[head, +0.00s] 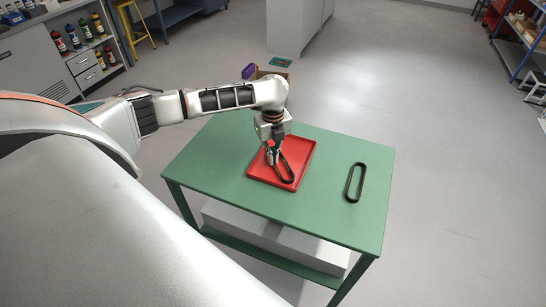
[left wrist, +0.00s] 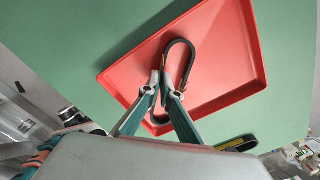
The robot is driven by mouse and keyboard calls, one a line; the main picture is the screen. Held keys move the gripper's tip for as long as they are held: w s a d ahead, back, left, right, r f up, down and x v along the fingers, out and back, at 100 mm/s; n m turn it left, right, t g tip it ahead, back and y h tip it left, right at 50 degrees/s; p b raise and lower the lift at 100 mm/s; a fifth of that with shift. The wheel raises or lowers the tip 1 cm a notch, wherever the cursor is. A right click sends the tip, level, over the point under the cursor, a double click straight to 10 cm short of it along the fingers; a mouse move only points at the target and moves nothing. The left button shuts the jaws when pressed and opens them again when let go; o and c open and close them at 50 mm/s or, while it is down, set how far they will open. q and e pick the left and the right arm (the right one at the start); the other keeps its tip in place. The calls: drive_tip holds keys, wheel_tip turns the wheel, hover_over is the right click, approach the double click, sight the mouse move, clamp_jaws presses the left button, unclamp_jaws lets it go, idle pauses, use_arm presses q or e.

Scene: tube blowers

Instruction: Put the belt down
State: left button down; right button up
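A black belt loop (head: 290,176) is in the red tray (head: 306,158), low over or on its floor; I cannot tell if it touches. It also shows in the left wrist view (left wrist: 192,52). My left gripper (head: 272,158) points down into the tray at the belt's left part. In the left wrist view my left gripper (left wrist: 164,84) has its fingertips close together with a strand of the belt between them. The fingers hide part of the belt. My right gripper is in neither view.
The tray lies on a green table (head: 225,160). A second black belt loop (head: 355,182) lies on the table right of the tray. A box with purple and brown parts (head: 252,72) stands beyond the table. The table's left part is clear.

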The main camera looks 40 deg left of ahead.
use_arm(q)
drive_tip(key=c, duration=2.3)
unclamp_jaws()
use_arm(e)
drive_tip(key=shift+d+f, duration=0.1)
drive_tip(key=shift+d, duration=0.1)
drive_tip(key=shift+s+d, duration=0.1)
use_arm(q)
wheel_tip(320, 180, up, 12)
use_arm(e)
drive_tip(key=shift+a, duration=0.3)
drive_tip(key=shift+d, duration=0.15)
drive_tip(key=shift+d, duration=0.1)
